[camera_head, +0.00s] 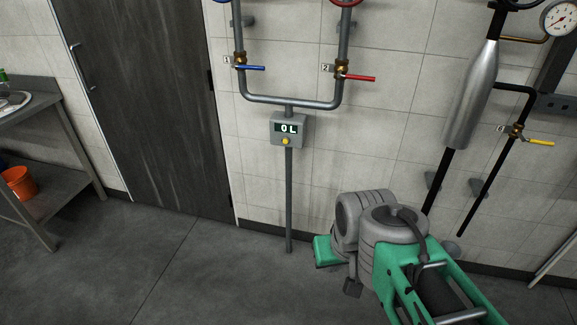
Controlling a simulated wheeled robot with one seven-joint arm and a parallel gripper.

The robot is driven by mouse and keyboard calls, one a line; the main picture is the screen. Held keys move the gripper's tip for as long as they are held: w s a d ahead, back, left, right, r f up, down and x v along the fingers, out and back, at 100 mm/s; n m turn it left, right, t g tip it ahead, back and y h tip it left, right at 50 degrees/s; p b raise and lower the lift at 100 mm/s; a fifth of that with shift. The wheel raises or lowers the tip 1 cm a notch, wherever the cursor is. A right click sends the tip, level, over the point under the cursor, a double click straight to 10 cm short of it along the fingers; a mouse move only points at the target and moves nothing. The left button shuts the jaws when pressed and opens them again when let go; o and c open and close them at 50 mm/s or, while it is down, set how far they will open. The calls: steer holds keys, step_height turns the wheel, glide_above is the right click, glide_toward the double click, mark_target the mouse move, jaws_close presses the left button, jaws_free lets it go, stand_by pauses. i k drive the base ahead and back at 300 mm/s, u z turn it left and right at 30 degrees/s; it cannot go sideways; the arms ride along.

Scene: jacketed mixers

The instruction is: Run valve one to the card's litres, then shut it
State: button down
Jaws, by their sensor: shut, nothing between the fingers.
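Valve one (241,64), marked 1, is on the left upright pipe. Its blue lever (252,68) lies level, across the pipe. Below the pipe junction, a grey meter box (288,129) shows 0 L and has a yellow button (286,141). No card with litres can be made out. My gripper (327,252) seems to be the green end of my folded arm, low in front of the wall, right of the meter's post. It is well below valve one, touches nothing I can see, and looks shut and empty. Its fingers are hardly visible.
Valve two (341,69), with a red lever, is on the right pipe. Farther right are a silver cylinder (470,100), a yellow-levered valve (517,132) and a gauge (560,18). A steel table (40,110) stands left of the dark door (140,100). The floor before the door is clear.

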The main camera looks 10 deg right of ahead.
mark_target(236, 64)
steer(key=u, duration=0.8)
steer(key=i, duration=0.85)
steer(key=u, duration=0.55)
